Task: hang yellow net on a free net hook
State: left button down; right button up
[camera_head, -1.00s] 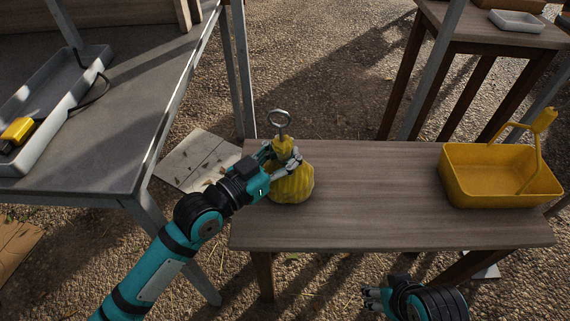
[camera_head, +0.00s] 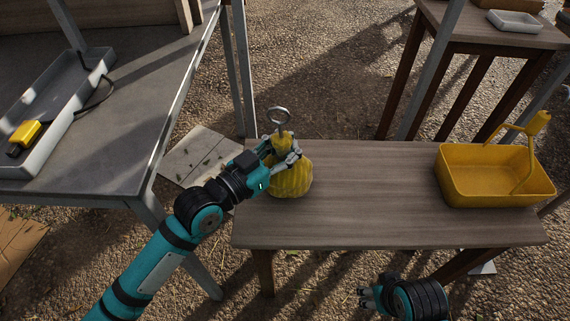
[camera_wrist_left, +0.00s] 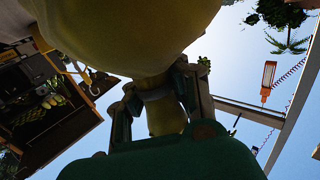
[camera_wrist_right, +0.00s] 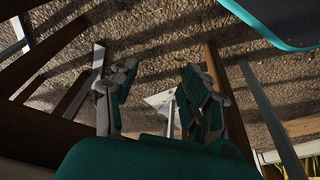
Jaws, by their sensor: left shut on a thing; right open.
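The yellow net (camera_head: 291,181) is a full, rounded bag with a narrow neck and a metal ring (camera_head: 279,117) on top. It is upright at the left end of the wooden bench. My left gripper (camera_head: 284,150) is shut around its neck, below the ring. In the left wrist view the net (camera_wrist_left: 125,30) fills the top, with its neck between the fingers (camera_wrist_left: 160,100). I cannot tell whether the net's base touches the bench. My right gripper (camera_head: 368,297) is open and empty in front of the bench; its spread fingers show in the right wrist view (camera_wrist_right: 160,100). I make out no net hook.
The wooden bench (camera_head: 390,215) is clear in its middle. A grey table (camera_head: 110,130) with a grey tray (camera_head: 45,150) is at the left. A metal post (camera_head: 240,70) rises behind the net.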

pick_arm(q)
jog(key=shift+r+p, duration=0.55)
jog(key=shift+r, duration=0.15)
jog(key=shift+r+p, duration=0.65)
jog(key=shift+p, duration=0.1)
pick_arm(e)
notch_tip(320, 180, down, 9)
jog(key=shift+g, duration=0.3)
pick_arm(q)
jog(key=shift+r, duration=0.1)
pick_arm(e)
jog(key=shift+w+a+r, duration=0.1)
dwell(1.0)
